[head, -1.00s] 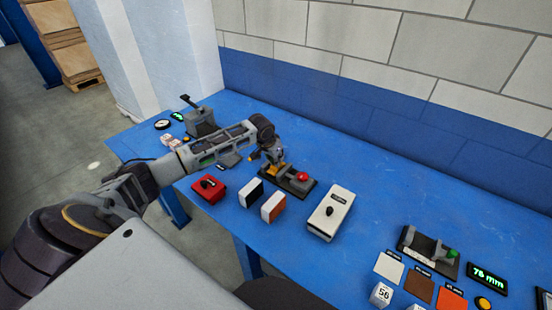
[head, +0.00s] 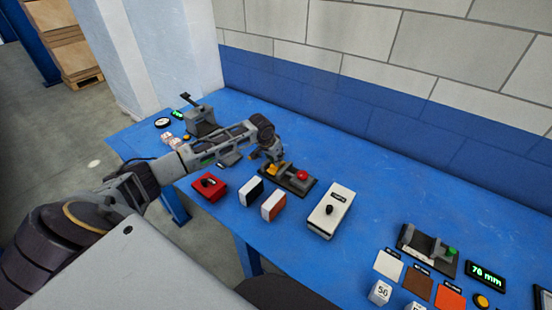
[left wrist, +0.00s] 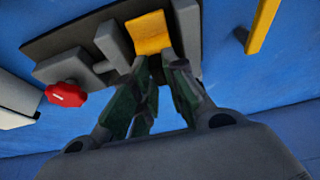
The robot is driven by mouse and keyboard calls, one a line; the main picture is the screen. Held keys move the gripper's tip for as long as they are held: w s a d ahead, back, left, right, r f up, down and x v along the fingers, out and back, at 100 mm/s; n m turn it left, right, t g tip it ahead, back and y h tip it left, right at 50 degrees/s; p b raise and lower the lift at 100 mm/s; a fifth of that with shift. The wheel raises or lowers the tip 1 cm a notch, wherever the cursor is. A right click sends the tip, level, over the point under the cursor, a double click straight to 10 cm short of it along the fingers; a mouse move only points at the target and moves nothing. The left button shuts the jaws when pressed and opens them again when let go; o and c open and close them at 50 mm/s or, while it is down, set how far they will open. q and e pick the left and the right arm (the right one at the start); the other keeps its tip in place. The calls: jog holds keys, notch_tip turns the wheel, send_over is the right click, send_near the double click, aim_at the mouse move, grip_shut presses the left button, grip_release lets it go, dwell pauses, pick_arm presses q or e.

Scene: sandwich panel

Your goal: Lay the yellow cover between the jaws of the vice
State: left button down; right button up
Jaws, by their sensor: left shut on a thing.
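The yellow cover (left wrist: 150,32) shows in the left wrist view as a flat yellow piece between two grey blocks of the vice. In the head view the cover (head: 272,169) is a small yellow patch at the vice's left part. The vice (left wrist: 115,45) is grey on a dark base, with a red knob (left wrist: 67,95); in the head view this knob (head: 302,175) is right of the gripper. My left gripper (left wrist: 160,62) is shut on the cover's near edge, over the vice. Whether the cover rests fully on the vice is hidden. My right gripper is not in view.
A second vice with a green knob (head: 452,253) is at right. A yellow bar (left wrist: 262,25) lies beside the vice.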

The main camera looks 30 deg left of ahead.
pick_arm(q)
jog(key=shift+p, duration=0.3)
jog(key=shift+f, duration=0.1)
dwell(0.7)
jog(key=shift+f+p, duration=0.3)
jog(key=shift+p, duration=0.1)
dwell(0.3)
jog(key=c, duration=1.4)
grip_release()
jog(key=shift+o, duration=0.2)
jog(key=shift+o, duration=0.3)
jog(key=shift+o, duration=1.2)
